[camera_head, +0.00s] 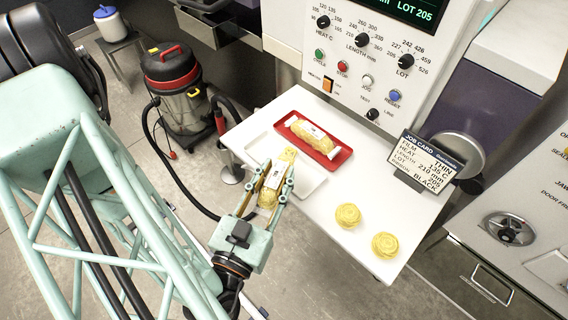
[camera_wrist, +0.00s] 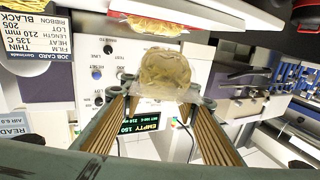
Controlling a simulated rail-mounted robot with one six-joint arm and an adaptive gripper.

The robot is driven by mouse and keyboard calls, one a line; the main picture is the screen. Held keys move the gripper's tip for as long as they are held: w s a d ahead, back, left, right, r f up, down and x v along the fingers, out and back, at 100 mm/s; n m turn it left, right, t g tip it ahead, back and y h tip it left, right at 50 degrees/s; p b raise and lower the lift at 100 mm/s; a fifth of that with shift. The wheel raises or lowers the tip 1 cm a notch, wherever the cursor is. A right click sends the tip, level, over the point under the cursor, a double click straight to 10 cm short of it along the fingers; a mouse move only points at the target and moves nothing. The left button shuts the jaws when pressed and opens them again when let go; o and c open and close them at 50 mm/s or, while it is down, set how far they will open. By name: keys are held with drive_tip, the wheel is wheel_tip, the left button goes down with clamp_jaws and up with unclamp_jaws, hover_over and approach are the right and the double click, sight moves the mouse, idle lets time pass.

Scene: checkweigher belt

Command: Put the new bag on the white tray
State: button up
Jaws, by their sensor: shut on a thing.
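My gripper (camera_head: 282,173) is shut on a yellow bag (camera_head: 268,198), which has a white label or band and lies lengthwise between the fingers. In the wrist view the bag's rounded yellow end (camera_wrist: 165,72) shows between the fingertips (camera_wrist: 160,90). The white tray (camera_head: 311,183) lies on the white table, just behind and beside the held bag, partly hidden by the bag and gripper. In the head view the bag overlaps the tray's near side; I cannot tell whether they touch. Another yellow bag (camera_head: 313,133) with white ends lies on a red tray (camera_head: 327,158).
Two round yellow nests (camera_head: 347,215) (camera_head: 385,245) lie on the white table (camera_head: 345,255) at the right. A job card stand (camera_head: 425,163) stands at the table's right edge. The machine's control panel (camera_head: 360,60) rises behind. A red and black vacuum (camera_head: 178,85) stands on the floor at the left.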

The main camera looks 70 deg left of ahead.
drive_tip(key=shift+a+f+b, duration=0.2)
drive_tip(key=shift+a+b, duration=0.2)
drive_tip(key=shift+b, duration=0.7)
drive_tip(key=a+b, duration=0.1)
drive_tip(key=b, duration=0.2)
drive_tip(key=a+b, duration=0.1)
drive_tip(key=b, duration=0.2)
drive_tip(key=shift+w, duration=0.25)
drive_tip(key=a+b, duration=0.1)
drive_tip(key=b, duration=0.1)
drive_tip(key=a+b, duration=0.1)
drive_tip(key=shift+w+a+f+b, duration=0.15)
drive_tip(key=shift+w+a+b, duration=0.05)
drive_tip(key=shift+b, duration=0.2)
drive_tip(key=w+a, duration=0.1)
drive_tip(key=a, duration=0.9)
drive_tip(key=shift+w+a+f, duration=0.3)
drive_tip(key=shift+a+f, duration=0.05)
drive_tip(key=shift+f, duration=0.05)
drive_tip(key=shift+f+b, duration=0.5)
drive_tip(key=shift+f, duration=1)
drive_tip(key=shift+d+f, duration=0.1)
drive_tip(key=shift+f, duration=0.25)
drive_tip(key=c, duration=0.3)
drive_tip(key=o, duration=1.2)
drive_tip(key=shift+o, duration=0.4)
